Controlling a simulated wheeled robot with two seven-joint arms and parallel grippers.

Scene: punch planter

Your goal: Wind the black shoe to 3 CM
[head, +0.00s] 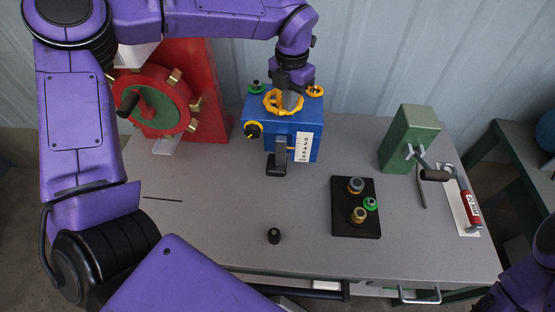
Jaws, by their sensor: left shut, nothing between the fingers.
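A blue box (313,108) stands at the back middle of the table. A yellow handwheel (270,105) lies flat on its top. My left gripper (291,102) points down at the handwheel, its shut fingers inside or just over the rim; contact is unclear. The black shoe (277,164) sits low on the box's front, close to the tabletop. A white scale (304,148) with dark marks stands beside it; its figures are too small to read surely. My right gripper is out of view.
A red machine with a round red wheel (182,102) stands left of the box. A black plate (345,222) with several small parts lies right of centre. A green block (405,140) and a red-handled tool (468,205) are at right. A small black knob (274,236) stands in front.

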